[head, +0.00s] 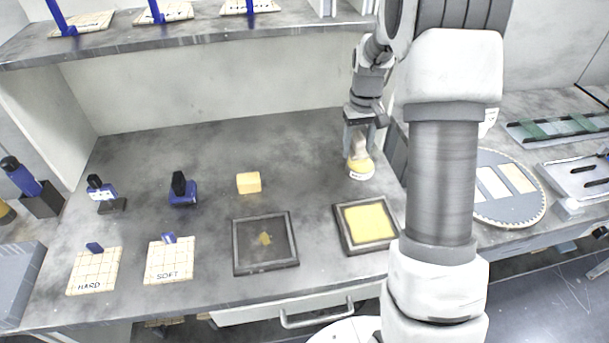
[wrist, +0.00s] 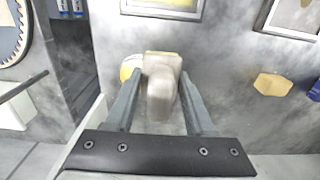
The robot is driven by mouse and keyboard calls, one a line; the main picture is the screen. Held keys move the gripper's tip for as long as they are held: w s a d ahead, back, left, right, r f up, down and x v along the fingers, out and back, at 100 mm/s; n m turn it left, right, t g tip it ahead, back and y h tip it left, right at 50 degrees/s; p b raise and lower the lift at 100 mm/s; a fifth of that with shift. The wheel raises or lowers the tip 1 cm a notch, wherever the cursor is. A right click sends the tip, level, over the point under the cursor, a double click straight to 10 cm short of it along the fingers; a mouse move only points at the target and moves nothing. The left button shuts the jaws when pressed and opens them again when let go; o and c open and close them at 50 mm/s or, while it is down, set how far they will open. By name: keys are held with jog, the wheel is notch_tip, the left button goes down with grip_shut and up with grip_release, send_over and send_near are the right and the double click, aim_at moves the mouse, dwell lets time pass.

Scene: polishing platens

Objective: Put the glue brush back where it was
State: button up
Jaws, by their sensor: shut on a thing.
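My gripper (head: 360,132) is at the back right of the bench, pointing down. It is shut on the glue brush, whose pale beige handle (wrist: 162,92) stands between the two fingers in the wrist view. A small yellow and white pot (head: 360,168) with a label sits right below the gripper in the head view. Its yellow side (wrist: 130,68) shows just left of the handle in the wrist view.
A yellow-filled square tray (head: 340,225) and a dark square tray (head: 236,250) lie in front. A yellow block (head: 248,183), blue-and-black tools (head: 183,190) and tiles marked HARD (head: 88,282) and SOFT (head: 165,272) are left. A shelf (head: 200,38) overhangs the back.

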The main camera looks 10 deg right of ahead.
jog(key=p, duration=0.1)
send_over(310, 180)
notch_tip(310, 180, down, 7)
jog(key=shift+w, duration=0.1)
jog(key=shift+f, duration=1.95)
jog(key=shift+f, duration=0.2)
jog(key=o, duration=1.2)
jog(key=shift+r, duration=0.1)
